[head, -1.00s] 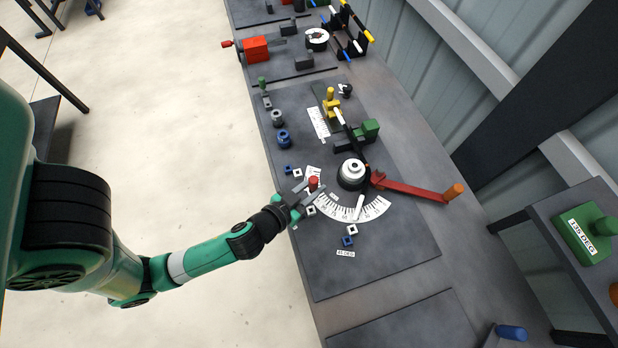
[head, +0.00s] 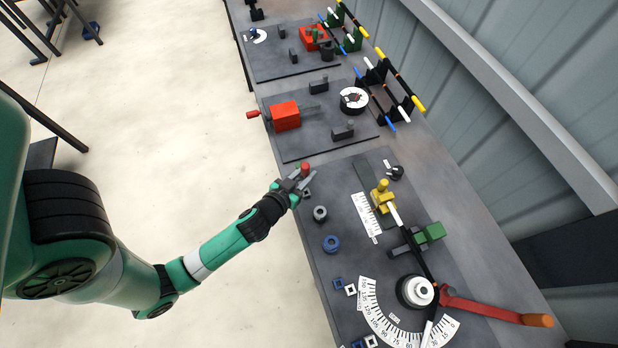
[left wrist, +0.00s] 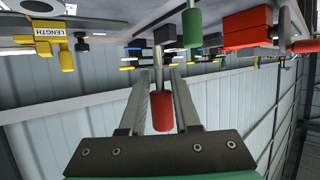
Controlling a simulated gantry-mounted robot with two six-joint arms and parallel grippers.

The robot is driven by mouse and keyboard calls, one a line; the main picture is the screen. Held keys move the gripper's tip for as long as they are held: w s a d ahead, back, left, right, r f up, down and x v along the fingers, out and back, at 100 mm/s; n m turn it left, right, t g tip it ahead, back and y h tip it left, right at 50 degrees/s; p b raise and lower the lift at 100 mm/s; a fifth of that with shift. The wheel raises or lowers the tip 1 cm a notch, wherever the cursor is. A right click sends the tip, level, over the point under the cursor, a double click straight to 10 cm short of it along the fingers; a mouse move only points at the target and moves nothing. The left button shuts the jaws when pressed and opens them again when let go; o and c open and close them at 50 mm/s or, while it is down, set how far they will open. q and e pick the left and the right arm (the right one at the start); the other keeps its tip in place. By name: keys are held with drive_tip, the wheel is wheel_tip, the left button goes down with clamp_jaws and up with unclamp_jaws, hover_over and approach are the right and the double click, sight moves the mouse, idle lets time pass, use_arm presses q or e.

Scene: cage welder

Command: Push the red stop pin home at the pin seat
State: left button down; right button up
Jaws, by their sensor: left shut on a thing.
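I cannot tell which part is the pin seat. My right gripper is not in view.
A grey ring (head: 320,213) and a blue ring (head: 330,243) stand along the plate's left edge. A yellow stop (head: 382,196), a green clamp (head: 430,233) and a white-topped hub (head: 417,291) with a red arm (head: 490,309) lie to the right. A red clamp (head: 286,116) stands on the plate beyond.

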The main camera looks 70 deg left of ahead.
use_arm(q)
drive_tip(key=shift+d, duration=0.45)
drive_tip(key=shift+s+a, duration=0.1)
drive_tip(key=shift+a, duration=0.05)
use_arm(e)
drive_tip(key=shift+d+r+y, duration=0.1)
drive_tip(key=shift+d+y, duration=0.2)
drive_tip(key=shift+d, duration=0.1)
use_arm(q)
wheel_tip(320, 180, down, 6)
drive_tip(key=b, duration=0.6)
drive_tip(key=shift+f+b, duration=0.25)
drive_tip(key=shift+b, duration=0.05)
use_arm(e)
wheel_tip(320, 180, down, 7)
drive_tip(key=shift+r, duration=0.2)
use_arm(q)
drive_tip(key=shift+f, duration=0.3)
drive_tip(key=shift+f, duration=0.25)
drive_tip(key=shift+f, duration=0.15)
drive_tip(key=shift+f, duration=0.4)
drive_tip(key=shift+f, duration=0.25)
